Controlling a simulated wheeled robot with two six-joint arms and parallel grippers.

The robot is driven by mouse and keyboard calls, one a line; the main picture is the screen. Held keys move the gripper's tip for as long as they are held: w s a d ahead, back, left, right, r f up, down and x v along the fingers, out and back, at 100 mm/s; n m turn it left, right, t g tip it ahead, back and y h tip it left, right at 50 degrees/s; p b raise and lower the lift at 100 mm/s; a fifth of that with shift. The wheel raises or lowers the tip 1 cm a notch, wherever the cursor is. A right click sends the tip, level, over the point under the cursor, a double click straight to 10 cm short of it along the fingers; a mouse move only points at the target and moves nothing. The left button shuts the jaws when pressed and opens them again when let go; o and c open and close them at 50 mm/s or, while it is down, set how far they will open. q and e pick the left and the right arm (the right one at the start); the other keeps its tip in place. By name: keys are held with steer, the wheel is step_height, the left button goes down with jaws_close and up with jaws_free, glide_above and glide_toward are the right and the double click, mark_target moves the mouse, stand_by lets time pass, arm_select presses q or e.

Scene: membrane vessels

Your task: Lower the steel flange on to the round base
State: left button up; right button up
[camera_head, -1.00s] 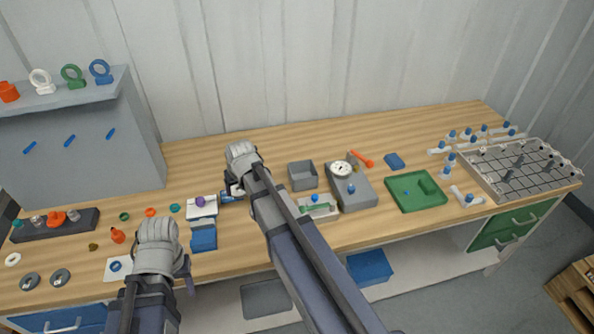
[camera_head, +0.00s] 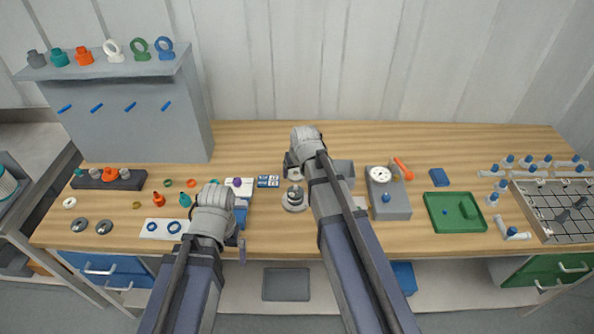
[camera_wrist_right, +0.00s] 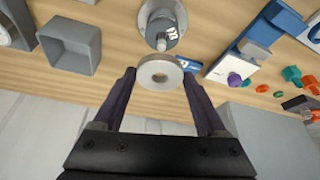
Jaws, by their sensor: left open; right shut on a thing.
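The steel flange (camera_wrist_right: 160,74), a pale ring with a hole, is held between the fingertips of my right gripper (camera_wrist_right: 159,76) in the right wrist view. In the head view the flange (camera_head: 296,174) shows at the right gripper (camera_head: 294,170), just behind the round base. The round base (camera_head: 294,201) is a grey disc with an upright post, standing on the table. In the wrist view the base (camera_wrist_right: 162,14) is just above the flange, its post end close to the ring. I cannot tell whether they touch. My left gripper (camera_head: 241,243) is open near the front edge.
A grey bin (camera_head: 344,169) stands right of the right gripper, partly hidden by my arm. A grey box with a dial (camera_head: 388,200) and a green tray (camera_head: 455,212) are further right. A blue block and a white card with a purple knob (camera_head: 237,183) are left of the base.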

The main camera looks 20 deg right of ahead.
mark_target(296, 188)
steer(key=shift+f+b, duration=3.7)
steer(key=shift+f, duration=0.15)
steer(key=o, duration=1.6)
steer(key=shift+r, duration=0.1)
steer(key=p+v, duration=0.7)
steer(key=shift+s+r, duration=0.2)
steer(key=shift+r, duration=0.15)
steer(key=shift+f, duration=0.2)
steer(key=b+x, duration=0.7)
steer(key=shift+w+f, duration=0.2)
steer(key=shift+f, duration=0.1)
steer(key=shift+r, duration=0.35)
